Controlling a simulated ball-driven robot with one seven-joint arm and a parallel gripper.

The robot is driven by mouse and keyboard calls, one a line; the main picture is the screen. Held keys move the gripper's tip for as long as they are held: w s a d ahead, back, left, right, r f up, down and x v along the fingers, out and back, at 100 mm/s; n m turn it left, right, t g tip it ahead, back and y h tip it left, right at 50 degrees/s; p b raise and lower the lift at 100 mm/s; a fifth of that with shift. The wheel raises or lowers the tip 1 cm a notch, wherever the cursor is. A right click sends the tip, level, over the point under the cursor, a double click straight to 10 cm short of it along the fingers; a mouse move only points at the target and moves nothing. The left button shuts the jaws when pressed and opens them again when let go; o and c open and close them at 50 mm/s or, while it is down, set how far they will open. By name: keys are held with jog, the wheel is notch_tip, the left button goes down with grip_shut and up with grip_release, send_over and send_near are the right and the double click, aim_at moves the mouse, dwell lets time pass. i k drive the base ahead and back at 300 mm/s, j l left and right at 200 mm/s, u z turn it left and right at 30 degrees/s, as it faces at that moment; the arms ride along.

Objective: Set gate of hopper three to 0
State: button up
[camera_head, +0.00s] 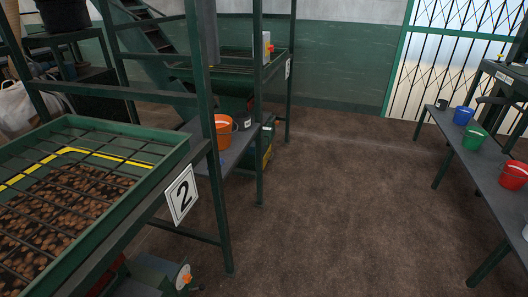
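A green-framed hopper (172,157) with a mesh top over brown nuts or beans stands at the near left, with a plate reading 2 (182,194) on its post. A second hopper (232,66) of the same kind stands farther back. Its small plate (287,68) is too oblique to read. I cannot tell any gate setting, and no gate of the farther hopper can be made out clearly. My gripper is not in view.
A bench (470,165) at right carries blue (463,115), green (474,138) and red (513,175) buckets. Brown floor (340,210) between is clear.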

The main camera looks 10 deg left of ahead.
aim_at(266, 116)
jog(key=i+z, duration=0.2)
jog(key=i, duration=2.5)
jog(key=i+u, duration=0.2)
jog(key=i, duration=0.25)
jog(key=i+l+u, duration=0.25)
jog(key=i, duration=0.15)
jog(key=i+l+u, duration=0.2)
jog(key=i, duration=0.25)
jog(key=i+l+u, duration=0.2)
jog(key=i, duration=0.2)
